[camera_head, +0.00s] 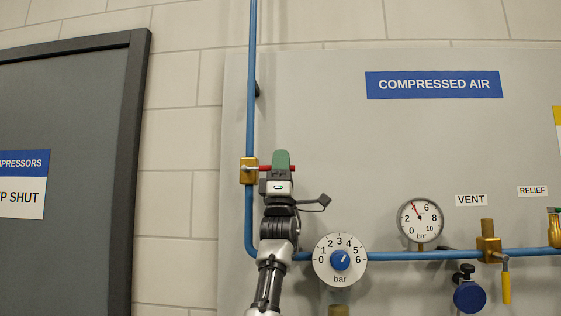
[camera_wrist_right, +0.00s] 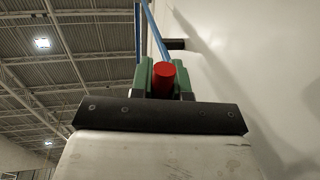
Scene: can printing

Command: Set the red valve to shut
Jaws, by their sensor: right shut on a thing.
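The red valve is a brass body (camera_head: 248,171) on the vertical blue pipe, with a red lever handle (camera_head: 265,168) pointing right, roughly level, across the pipe. My right gripper (camera_head: 282,161) is at the handle, its green fingers over the lever's outer part. In the right wrist view the round red end of the handle (camera_wrist_right: 163,80) sits between the two green fingers (camera_wrist_right: 162,77), which are shut on it. The fingers hide part of the lever in the head view. My left gripper is in neither view.
Right of my arm are a blue regulator knob (camera_head: 340,260) with a dial, a round pressure gauge (camera_head: 420,220) and a brass vent valve with a yellow lever (camera_head: 506,280). A blue pipe (camera_head: 395,257) runs along below. A grey door (camera_head: 65,130) is at left.

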